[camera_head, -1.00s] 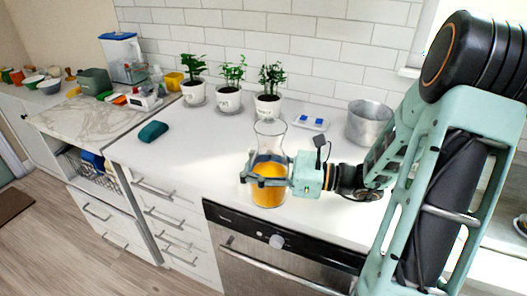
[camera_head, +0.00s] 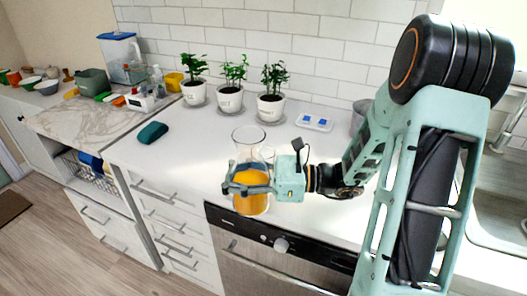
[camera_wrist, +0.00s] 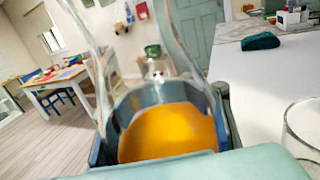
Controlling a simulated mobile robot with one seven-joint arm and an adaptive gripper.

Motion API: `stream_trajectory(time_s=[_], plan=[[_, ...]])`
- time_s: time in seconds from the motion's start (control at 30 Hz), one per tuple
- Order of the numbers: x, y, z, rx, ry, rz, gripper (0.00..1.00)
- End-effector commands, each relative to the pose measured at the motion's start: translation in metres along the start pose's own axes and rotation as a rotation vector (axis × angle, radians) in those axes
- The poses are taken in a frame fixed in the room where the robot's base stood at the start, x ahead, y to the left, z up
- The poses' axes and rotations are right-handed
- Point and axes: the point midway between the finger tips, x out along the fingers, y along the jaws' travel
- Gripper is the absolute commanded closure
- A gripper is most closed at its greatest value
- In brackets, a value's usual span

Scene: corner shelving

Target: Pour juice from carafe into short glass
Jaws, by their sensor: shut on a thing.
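The clear glass carafe (camera_head: 250,201) with orange juice is upright in the head view, near the counter's front edge. My gripper (camera_head: 246,189) is shut around its body from the right. I cannot tell whether its base touches the counter. In the wrist view the carafe (camera_wrist: 170,132) fills the middle, juice between the fingers (camera_wrist: 165,110). A clear glass rim shows at the right edge of the wrist view, likely the short glass (camera_wrist: 303,122). In the head view a faint clear glass shape (camera_head: 267,153) stands just behind my gripper, mostly hidden.
Three potted plants (camera_head: 229,99) line the wall. A white tray with blue items (camera_head: 314,122) lies right of them. A metal pot (camera_head: 360,115) is mostly hidden by my arm. A teal object (camera_head: 153,132) lies on the left counter. The counter between is clear.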

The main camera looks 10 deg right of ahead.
Motion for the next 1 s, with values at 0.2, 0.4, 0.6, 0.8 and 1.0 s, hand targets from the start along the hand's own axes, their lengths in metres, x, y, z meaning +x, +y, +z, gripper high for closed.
stream_trajectory(time_s=[0.2,0.4,0.6,0.8,1.0], plan=[[0.000,0.000,0.007,0.067,-0.017,0.001,1.00],[0.000,0.001,0.012,0.179,-0.039,0.002,1.00],[0.000,0.000,0.014,0.306,-0.063,0.002,1.00],[0.000,-0.002,0.015,0.433,-0.088,0.004,1.00],[-0.001,-0.005,0.014,0.561,-0.112,0.003,1.00]])
